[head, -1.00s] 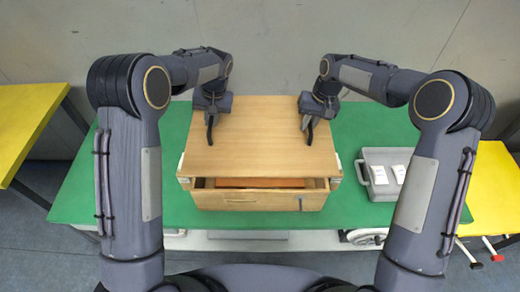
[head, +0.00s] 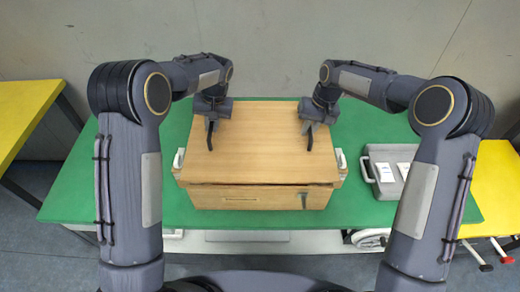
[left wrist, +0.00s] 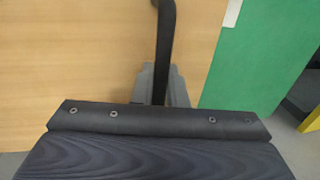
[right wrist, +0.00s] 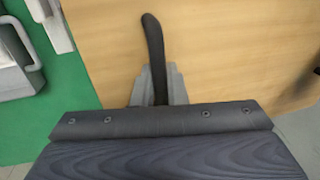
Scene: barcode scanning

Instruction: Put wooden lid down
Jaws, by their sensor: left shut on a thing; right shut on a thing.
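The wooden lid (head: 260,145) is a flat light-wood panel lying level over the wooden box (head: 264,198), its front edge close along the top of the box's front wall. Whether it rests fully on the rim at the back is hidden. My left gripper (head: 211,132) is shut on the lid's left part and my right gripper (head: 309,135) on its right part. The lid also fills much of the left wrist view (left wrist: 70,50) and the right wrist view (right wrist: 230,50). The box's inside is hidden.
The box stands on a green table (head: 105,185). A grey case (head: 383,188) with white labels lies to its right. White handles (head: 180,158) show at the box's sides. Yellow tables stand at the far left (head: 25,115) and right (head: 492,190). The green top is clear left of the box.

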